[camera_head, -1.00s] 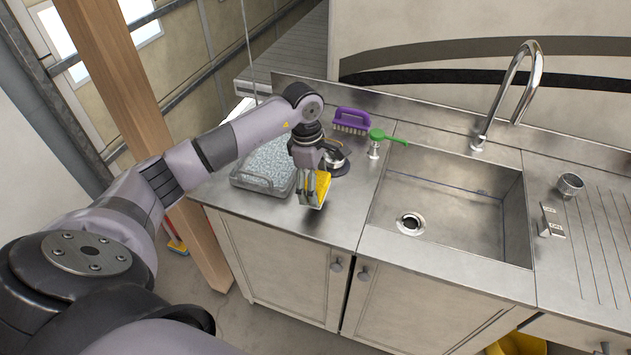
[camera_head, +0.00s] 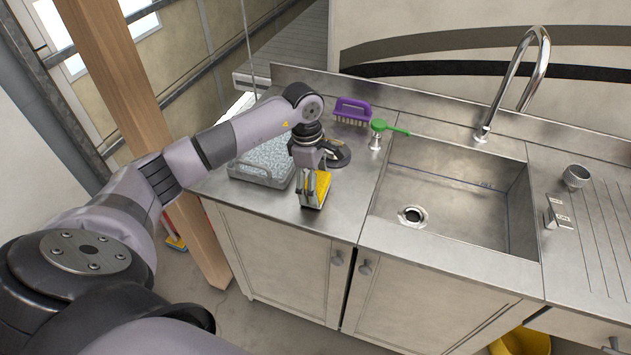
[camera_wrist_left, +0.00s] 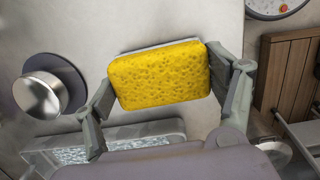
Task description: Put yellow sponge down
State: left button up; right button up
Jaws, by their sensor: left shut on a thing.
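The yellow sponge (camera_head: 318,186) is between the fingers of my left gripper (camera_head: 313,192), over the steel counter left of the sink. In the left wrist view the sponge (camera_wrist_left: 160,76) has a pale layer along its far edge. The left gripper (camera_wrist_left: 165,88) is shut on it, with a finger at each short side. The sponge is at or just above the counter surface; I cannot tell whether it touches. My right gripper is not in view.
A grey tray (camera_head: 238,171) with a speckled surface lies left of the gripper. A round dark-based metal item (camera_head: 338,154) is behind it. A purple brush (camera_head: 352,111) and green-handled brush (camera_head: 391,129) stand farther back. The sink (camera_head: 455,200) is right; counter (camera_head: 345,205) between is clear.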

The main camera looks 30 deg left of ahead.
pick_arm(q)
jog(key=shift+f, duration=0.3)
dwell(0.5)
jog(key=o, duration=1.1)
jog(key=shift+c, duration=0.2)
notch_tip(320, 180, up, 12)
jog(key=a, duration=0.1)
jog(key=shift+s+a, duration=0.2)
jog(key=shift+c, duration=0.4)
grip_shut()
dwell(0.7)
jog(key=shift+f, duration=0.1)
dwell(1.1)
